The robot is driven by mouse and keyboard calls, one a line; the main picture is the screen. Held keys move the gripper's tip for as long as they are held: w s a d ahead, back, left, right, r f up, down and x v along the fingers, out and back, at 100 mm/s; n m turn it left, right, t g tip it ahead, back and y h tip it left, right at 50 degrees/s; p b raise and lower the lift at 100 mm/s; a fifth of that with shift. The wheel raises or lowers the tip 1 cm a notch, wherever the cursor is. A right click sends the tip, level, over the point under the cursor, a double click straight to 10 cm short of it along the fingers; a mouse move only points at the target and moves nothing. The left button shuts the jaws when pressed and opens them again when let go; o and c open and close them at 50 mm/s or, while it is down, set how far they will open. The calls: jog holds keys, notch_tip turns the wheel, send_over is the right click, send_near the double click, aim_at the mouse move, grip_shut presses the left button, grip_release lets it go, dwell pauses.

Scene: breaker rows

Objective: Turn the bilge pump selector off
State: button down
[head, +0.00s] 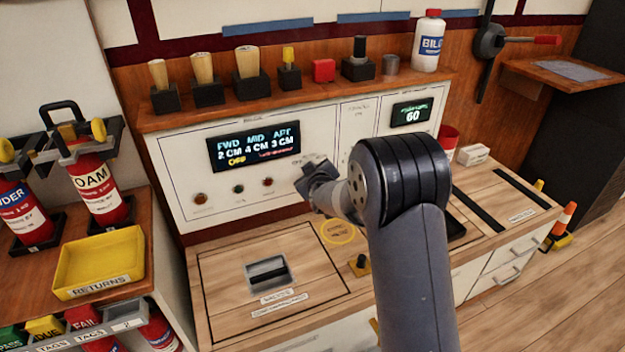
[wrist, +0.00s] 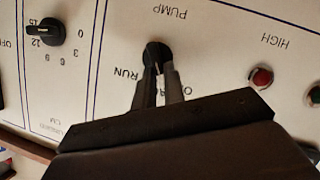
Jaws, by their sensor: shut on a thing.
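The pump selector (wrist: 157,56) is a round black knob on the white panel. The wrist view shows it upside down, with the word PUMP on one side and RUN beside it. Other lettering around it is partly covered by my fingers. My gripper (wrist: 160,73) is shut on the knob's raised grip. In the head view my gripper (head: 318,186) is at the panel face, right of the lamps, and hides the knob. A dark display (head: 253,147) above left reads FWD 2 CM, MID 4 CM, AFT 3 CM, with yellow OFF below and small red text.
A second black knob (wrist: 44,31), with a scale marked in CM, sits near the selector. Red lamp (wrist: 261,77) is on the other side. The wooden counter (head: 225,265) lies below.

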jog(key=shift+s+a+f+n+t+h+p, duration=0.1)
jog(key=shift+a+f+n+t+h+p, duration=0.15)
jog(key=shift+n+h+p, duration=0.45)
jog(key=shift+n+p, duration=0.4)
jog(key=c, duration=1.5)
grip_release()
jog(key=p+v, duration=0.2)
jog(key=v, duration=0.8)
jog(key=shift+s, duration=0.45)
